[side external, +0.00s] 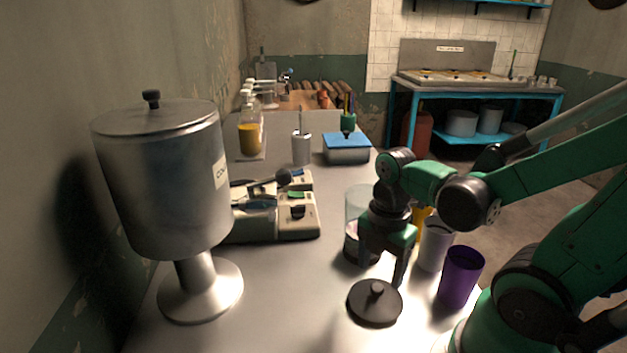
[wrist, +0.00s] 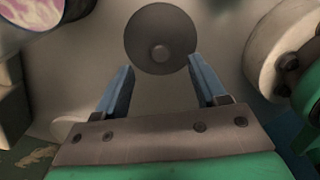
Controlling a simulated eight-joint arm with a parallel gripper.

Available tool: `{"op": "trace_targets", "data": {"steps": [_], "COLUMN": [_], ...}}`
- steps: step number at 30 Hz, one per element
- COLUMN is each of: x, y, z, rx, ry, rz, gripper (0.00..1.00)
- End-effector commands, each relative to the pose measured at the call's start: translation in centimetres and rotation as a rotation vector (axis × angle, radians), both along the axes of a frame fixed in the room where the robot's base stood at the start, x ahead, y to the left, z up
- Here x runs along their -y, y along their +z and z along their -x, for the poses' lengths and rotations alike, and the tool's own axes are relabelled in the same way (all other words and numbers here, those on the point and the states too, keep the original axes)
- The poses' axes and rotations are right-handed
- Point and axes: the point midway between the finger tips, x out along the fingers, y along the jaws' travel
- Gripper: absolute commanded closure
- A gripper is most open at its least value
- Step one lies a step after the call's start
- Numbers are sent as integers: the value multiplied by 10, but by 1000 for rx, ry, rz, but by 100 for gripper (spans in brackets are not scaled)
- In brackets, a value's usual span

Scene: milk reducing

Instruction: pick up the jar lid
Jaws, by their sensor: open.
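The jar lid (side external: 375,303) is a dark round disc with a small knob on top. It lies flat on the grey table near the front edge in the side view. In the wrist view the lid (wrist: 161,38) is beyond the fingertips, with its knob roughly centred between them. My gripper (side external: 383,277) is open and empty, pointing down just above and behind the lid in the side view. Its two blue-grey fingers also show spread apart in the wrist view (wrist: 158,72). A clear glass jar (side external: 357,205) stands behind my gripper, partly hidden by it.
A purple cup (side external: 460,277) and a pale cup (side external: 437,243) stand close to the right of my gripper. A large metal dispenser (side external: 170,190) stands at the left, with a cream device (side external: 285,218) behind it. The table (side external: 275,290) left of the lid is clear.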

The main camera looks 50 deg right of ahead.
Motion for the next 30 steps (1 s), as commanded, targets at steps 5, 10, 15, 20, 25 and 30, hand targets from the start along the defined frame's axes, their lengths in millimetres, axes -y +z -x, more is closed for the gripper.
{"op": "trace_targets", "data": {"steps": [5, 10, 15, 20, 25, 30], "x": [0, 0, 0, 0, 0, 0], "y": [-17, -29, -36, -38, -38, -38], "z": [0, 0, 0, 1, 1, 1], "rx": [1, 2, 2, 2, 2, 2], "ry": [-1, -1, -2, -2, -2, -2], "rz": [0, 1, 1, 1, 1, 1], "gripper": [35, 35, 35, 35, 35, 67]}}
